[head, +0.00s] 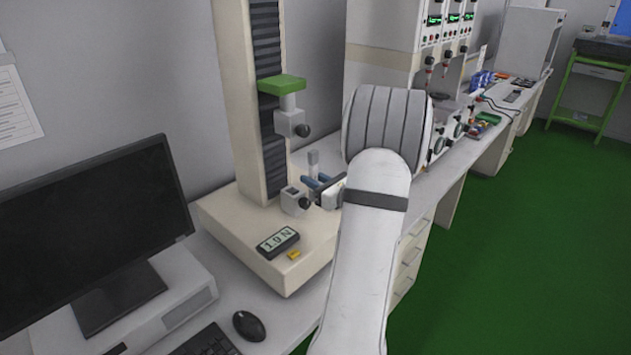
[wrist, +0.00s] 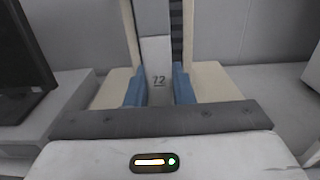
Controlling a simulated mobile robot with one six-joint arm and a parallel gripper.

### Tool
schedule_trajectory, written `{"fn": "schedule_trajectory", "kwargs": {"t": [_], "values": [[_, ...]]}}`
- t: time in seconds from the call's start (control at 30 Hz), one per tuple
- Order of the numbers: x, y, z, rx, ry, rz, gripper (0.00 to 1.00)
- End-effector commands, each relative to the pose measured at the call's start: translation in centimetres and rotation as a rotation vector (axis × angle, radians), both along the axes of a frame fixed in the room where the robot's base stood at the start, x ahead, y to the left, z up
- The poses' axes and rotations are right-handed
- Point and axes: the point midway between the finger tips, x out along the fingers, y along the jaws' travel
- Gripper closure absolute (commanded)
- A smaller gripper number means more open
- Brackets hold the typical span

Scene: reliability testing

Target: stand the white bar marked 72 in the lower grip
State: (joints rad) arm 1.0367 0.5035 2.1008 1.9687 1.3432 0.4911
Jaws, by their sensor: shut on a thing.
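The white bar (head: 313,160) is upright between the blue fingers of my gripper (head: 318,184), its top showing above them in the head view. In the wrist view, my gripper (wrist: 159,88) is shut on the bar (wrist: 158,62), whose number looks like 72. The lower grip (head: 293,201) is a grey block with a dark knob on the testing machine's base. The bar appears to the right of this grip in the head view. The bar's lower end is hidden, so I cannot tell whether it touches the grip.
The upper grip (head: 291,122) hangs above under a green crosshead (head: 282,85). The machine's column (head: 247,100) rises behind. A display (head: 278,242) reading 1.0 N and a small yellow piece (head: 293,254) are on the base (head: 235,238). A monitor (head: 90,235) stands at left.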

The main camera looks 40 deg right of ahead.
Motion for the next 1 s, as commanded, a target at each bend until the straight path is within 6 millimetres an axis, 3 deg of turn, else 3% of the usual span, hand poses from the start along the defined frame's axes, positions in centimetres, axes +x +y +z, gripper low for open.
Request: {"fn": "schedule_trajectory", "kwargs": {"t": [1.0], "values": [[8.0,0.7,-0.2,0.000,0.000,0.001,1.00]]}}
